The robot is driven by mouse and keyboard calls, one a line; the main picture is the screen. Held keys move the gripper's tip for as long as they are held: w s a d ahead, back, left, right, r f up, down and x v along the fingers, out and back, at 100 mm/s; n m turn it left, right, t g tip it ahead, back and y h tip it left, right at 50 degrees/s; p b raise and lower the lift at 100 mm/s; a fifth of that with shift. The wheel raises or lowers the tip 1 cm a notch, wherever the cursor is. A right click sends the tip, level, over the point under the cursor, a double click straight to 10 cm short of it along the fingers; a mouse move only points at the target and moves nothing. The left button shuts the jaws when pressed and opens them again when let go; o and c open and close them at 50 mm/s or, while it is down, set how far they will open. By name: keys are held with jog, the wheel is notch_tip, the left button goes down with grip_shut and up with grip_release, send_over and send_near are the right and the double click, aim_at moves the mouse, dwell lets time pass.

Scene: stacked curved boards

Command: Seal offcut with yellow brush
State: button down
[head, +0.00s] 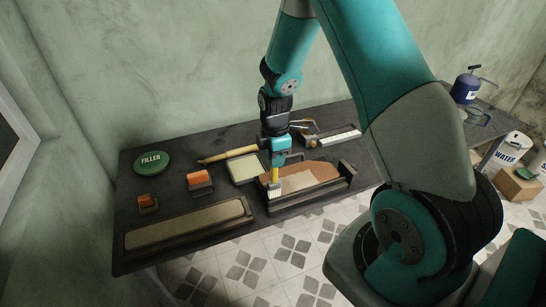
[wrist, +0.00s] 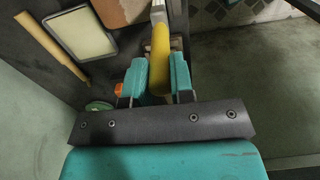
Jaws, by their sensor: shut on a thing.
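My gripper (head: 277,160) points down and is shut on the yellow handle of a brush (head: 274,180), whose pale bristles hang lowest. The handle also shows between the two teal fingers in the wrist view (wrist: 160,58). The offcut (head: 312,175) seems to be the brown board, with a darker and a lighter brown area, in a dark holder (head: 310,193) at the bench's front edge. The bristles are at its left end; I cannot tell whether they touch it. The offcut's left part is partly hidden by the brush.
On the dark bench (head: 180,188) lie a pale shallow tray (head: 243,168), a yellow stick (head: 226,156), two orange-topped blocks (head: 200,180), a green FILLER tin (head: 151,162) and a long board in a frame (head: 188,224). A white-edged tool (head: 340,137) lies behind the offcut.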

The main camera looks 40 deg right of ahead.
jog(key=shift+s+d+r, duration=0.1)
jog(key=shift+s+d, duration=0.1)
jog(key=shift+d, duration=0.4)
jog(key=shift+s+d, duration=0.2)
jog(key=shift+d, duration=0.4)
jog(key=shift+s+d, duration=0.25)
jog(key=shift+d, duration=0.55)
jog(key=shift+s+d, duration=0.2)
jog(key=shift+d, duration=0.65)
jog(key=shift+s+d, duration=0.25)
jog(key=shift+d, duration=0.5)
jog(key=shift+s+d, duration=0.2)
jog(key=shift+d, duration=0.5)
jog(key=shift+s+d, duration=0.25)
jog(key=shift+d, duration=0.55)
jog(key=shift+s+d, duration=0.2)
jog(key=shift+d, duration=0.55)
